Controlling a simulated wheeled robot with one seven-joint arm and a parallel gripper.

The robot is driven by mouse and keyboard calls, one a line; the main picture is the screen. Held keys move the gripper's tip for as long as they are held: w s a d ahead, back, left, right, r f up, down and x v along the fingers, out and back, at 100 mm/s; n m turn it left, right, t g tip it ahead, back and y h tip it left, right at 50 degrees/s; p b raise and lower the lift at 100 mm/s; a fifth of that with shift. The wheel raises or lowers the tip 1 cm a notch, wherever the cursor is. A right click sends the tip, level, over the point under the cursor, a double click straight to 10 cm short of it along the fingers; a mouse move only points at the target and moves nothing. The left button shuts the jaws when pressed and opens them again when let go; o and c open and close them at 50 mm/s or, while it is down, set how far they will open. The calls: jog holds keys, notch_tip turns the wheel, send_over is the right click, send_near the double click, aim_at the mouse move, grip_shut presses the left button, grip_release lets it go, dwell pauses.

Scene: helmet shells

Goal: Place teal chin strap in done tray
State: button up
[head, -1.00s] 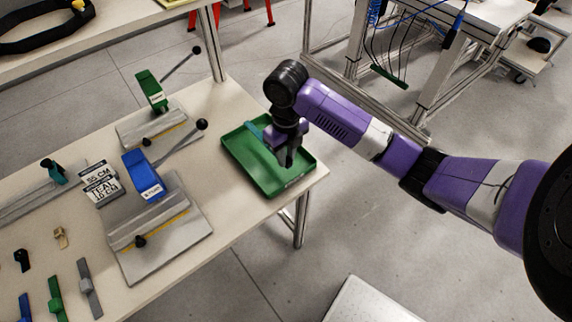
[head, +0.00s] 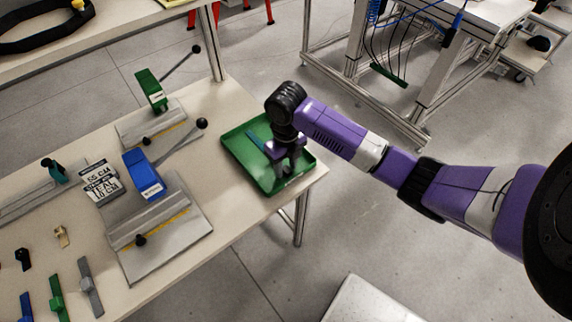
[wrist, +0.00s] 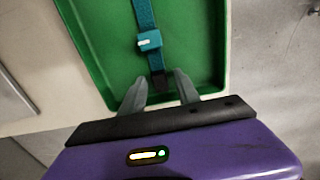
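The teal chin strap (head: 258,141) lies in the green done tray (head: 236,160), seen partly behind my gripper in the head view. In the wrist view the strap (wrist: 144,14) runs along the tray floor (wrist: 195,45), with a teal buckle and a black end towards me. My gripper (wrist: 159,85) is open over the tray. Its two fingertips stand apart, one on each side of the strap's black end, with gaps visible between.
Small label signs (head: 101,182) and several other straps lie further left. The tray sits near the table's right edge, with open floor beyond.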

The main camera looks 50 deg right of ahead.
jog(key=shift+r, duration=0.1)
